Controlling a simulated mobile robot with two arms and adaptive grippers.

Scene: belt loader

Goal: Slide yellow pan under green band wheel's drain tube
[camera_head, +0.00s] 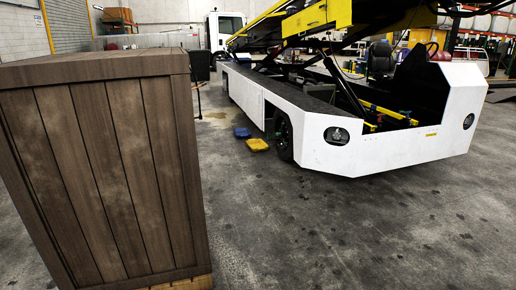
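A flat yellow pan (257,145) lies on the concrete floor beside the white belt loader (375,145), just left of its near front wheel. That dark wheel (283,137) sits in the loader's side opening. A small hint of green shows at its left edge, but I cannot make out a clear band. I cannot make out a drain tube there. Neither of my grippers is in view.
A large brown wooden crate (100,180) fills the left foreground, on a light wooden base. A blue pan (242,132) lies just behind the yellow one. The floor (330,230) between the crate and the loader is open. A white truck (224,32) stands far back.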

